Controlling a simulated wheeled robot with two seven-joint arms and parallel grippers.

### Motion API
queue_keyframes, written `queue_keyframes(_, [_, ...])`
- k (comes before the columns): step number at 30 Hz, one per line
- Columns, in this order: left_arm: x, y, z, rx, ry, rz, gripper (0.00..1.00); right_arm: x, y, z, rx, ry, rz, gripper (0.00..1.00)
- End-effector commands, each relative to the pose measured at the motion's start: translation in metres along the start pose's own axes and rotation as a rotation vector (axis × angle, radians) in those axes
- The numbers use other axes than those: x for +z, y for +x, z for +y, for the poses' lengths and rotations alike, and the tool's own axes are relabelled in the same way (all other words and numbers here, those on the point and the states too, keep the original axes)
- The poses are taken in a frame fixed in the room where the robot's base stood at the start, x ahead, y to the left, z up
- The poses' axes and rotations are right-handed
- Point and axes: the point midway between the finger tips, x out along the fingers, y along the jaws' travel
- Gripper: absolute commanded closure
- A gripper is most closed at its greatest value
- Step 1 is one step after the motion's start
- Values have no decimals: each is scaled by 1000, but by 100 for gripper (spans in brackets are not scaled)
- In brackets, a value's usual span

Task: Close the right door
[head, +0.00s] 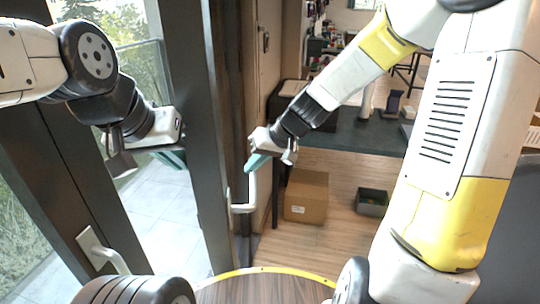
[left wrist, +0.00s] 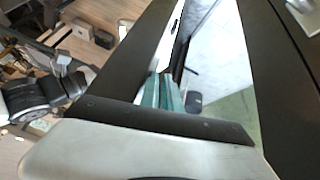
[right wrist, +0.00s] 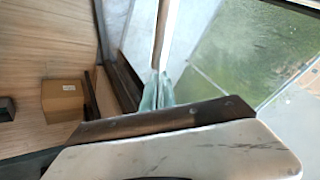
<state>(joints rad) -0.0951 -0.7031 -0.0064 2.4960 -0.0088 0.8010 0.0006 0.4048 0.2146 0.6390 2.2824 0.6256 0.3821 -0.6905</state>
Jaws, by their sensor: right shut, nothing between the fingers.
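The right door (head: 207,130) is a dark-framed glass panel standing at an angle in the middle of the head view. Its white handle (head: 243,206) is on the side toward the room. My right gripper (head: 256,162) is shut and empty, just above the handle in the head view; contact cannot be told. Its teal fingertips also show in the right wrist view (right wrist: 157,92). My left gripper (head: 176,158) is left of the right door's frame, in front of the bright opening. Its teal fingers lie close together in the left wrist view (left wrist: 162,93), with nothing visible between them.
The left door's dark frame (head: 45,170) with a white handle (head: 100,252) stands at the left. A cardboard box (head: 306,196) and a grey bin (head: 372,202) are on the wooden floor beside a dark table (head: 365,137). A round wooden top (head: 265,290) is at the bottom.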

Motion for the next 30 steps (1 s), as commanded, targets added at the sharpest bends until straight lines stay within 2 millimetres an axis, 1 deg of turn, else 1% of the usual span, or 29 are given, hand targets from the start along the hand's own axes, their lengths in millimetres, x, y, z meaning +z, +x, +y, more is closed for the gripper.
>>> queue_keyframes(1, [1,2,4,8,3,-5,68,0,4,-6,-1,-2,-1,100])
queue_keyframes(6, [3,3,6,11,7,-9,68,-2,9,-15,0,0,0,100])
queue_keyframes(12, [2,2,5,9,6,-7,68,-3,11,-19,-1,-1,1,100])
queue_keyframes(22, [2,2,4,8,5,-6,68,-3,10,-18,0,0,1,100])
queue_keyframes(26, [2,2,4,8,5,-6,68,-4,-1,-17,3,1,5,100])
queue_keyframes(30, [2,2,4,8,5,-6,68,-4,-23,-17,5,-1,6,100])
